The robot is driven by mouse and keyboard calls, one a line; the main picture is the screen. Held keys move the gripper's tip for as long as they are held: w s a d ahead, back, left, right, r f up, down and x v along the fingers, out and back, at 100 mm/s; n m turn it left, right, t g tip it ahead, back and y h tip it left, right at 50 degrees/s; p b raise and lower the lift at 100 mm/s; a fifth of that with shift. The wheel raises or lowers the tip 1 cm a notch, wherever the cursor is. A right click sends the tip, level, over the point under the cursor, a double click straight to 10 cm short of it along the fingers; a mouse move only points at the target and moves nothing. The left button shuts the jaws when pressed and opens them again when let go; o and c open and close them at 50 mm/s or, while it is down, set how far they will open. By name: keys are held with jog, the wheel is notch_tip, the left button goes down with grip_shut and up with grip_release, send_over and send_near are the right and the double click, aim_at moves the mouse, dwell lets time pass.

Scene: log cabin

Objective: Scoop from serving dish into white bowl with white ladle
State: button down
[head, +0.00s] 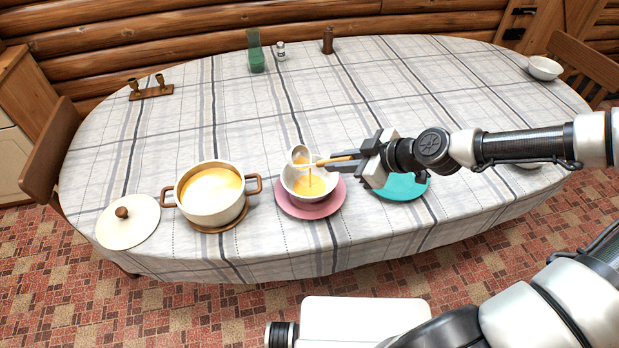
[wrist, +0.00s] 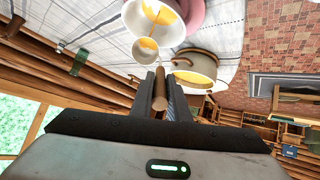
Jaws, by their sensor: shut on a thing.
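My gripper (head: 366,164) is shut on the wooden handle of the white ladle (head: 300,153). The ladle is tilted over the white bowl (head: 292,184), and a thin stream of orange liquid falls from it into the bowl. Some orange liquid lies in the bowl, which stands on a pink plate (head: 333,205). The serving dish (head: 213,216), a white pot with wooden handles, is to the left and full of orange liquid. In the wrist view the handle (wrist: 160,90) sits between my fingers, with the ladle (wrist: 145,54), bowl (wrist: 171,38) and dish (wrist: 205,66) beyond.
The dish's white lid (head: 117,230) lies left of it. A teal plate (head: 405,187) is under and right of my gripper. A green glass (head: 256,62), shakers and a candle holder (head: 150,92) stand at the back. The table's middle is clear.

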jog(key=s+d+f+t+y+b, duration=0.2)
jog(key=f+b, duration=0.3)
jog(key=b, duration=0.3)
jog(key=shift+d+y+b, duration=0.35)
jog(key=shift+d+y, duration=0.45)
jog(key=shift+d, duration=0.05)
